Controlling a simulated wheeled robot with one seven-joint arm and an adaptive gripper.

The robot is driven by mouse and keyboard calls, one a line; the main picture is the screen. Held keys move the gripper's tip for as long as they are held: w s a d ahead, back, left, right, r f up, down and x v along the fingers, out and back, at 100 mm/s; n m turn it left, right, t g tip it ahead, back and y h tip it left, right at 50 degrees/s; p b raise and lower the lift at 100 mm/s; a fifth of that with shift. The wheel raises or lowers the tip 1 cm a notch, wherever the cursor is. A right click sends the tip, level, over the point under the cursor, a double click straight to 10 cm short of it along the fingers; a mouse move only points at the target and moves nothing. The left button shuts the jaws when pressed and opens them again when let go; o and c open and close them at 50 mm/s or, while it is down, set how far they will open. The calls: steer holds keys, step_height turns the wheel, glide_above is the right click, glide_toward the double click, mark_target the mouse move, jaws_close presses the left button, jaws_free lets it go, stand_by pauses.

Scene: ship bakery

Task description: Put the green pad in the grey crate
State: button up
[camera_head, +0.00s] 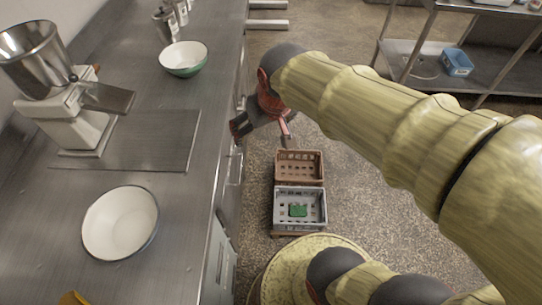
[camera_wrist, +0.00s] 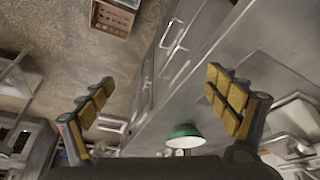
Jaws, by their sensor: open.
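The green pad (camera_head: 298,210) lies inside the grey crate (camera_head: 277,212), which stands low beside the counter in the head view. My gripper (camera_head: 262,130) is above and beyond the crates, near the counter's edge. In the wrist view its two fingers, with yellow pads, are spread wide with nothing between them (camera_wrist: 160,105). The gripper is apart from the pad and the crate.
A brown crate (camera_head: 299,166) stands just beyond the grey one; it also shows in the wrist view (camera_wrist: 112,18). The steel counter (camera_head: 165,215) on the left holds a white bowl (camera_head: 121,222), a green-sided bowl (camera_head: 184,58) and a grinder (camera_head: 75,105). Metal shelves (camera_head: 408,50) stand back right.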

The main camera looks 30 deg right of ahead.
steer(key=s+a+r+n, duration=0.1)
steer(key=s+a, duration=0.2)
steer(key=s, duration=0.7)
steer(key=shift+a+r+t+y, duration=0.2)
steer(key=shift+r+t+y, duration=0.1)
steer(key=shift+r+t, duration=0.1)
step_height(320, 180, up, 2)
steer(key=shift+p, duration=1)
steer(key=shift+c, duration=0.7)
